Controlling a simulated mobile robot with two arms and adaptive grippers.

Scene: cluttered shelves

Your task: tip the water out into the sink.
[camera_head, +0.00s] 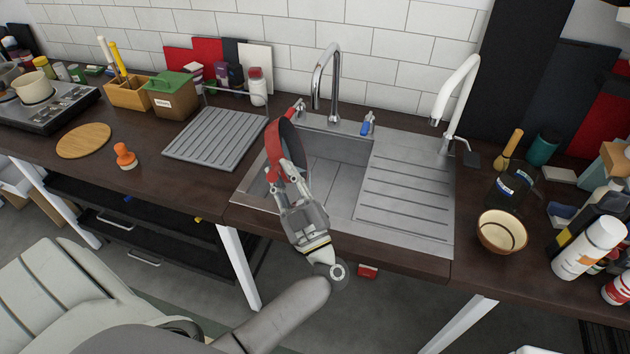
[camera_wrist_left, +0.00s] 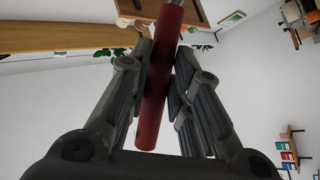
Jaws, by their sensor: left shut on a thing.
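My left gripper (camera_head: 283,180) reaches over the left part of the metal sink (camera_head: 345,150) and is shut on a red vessel (camera_head: 291,143). The vessel is seen nearly edge-on, as a curved red band with a dark side, and is tilted steeply. In the left wrist view, a red bar-like part of it (camera_wrist_left: 160,85) runs between the two fingers of the left gripper (camera_wrist_left: 158,75). I cannot make out any water in the vessel or the sink. My right gripper is not in view.
A chrome tap (camera_head: 327,75) stands behind the basin and a white tap (camera_head: 457,95) at the right. A grey drainer mat (camera_head: 215,137) lies left of the sink. A brown bowl (camera_head: 501,232) and several bottles crowd the right counter.

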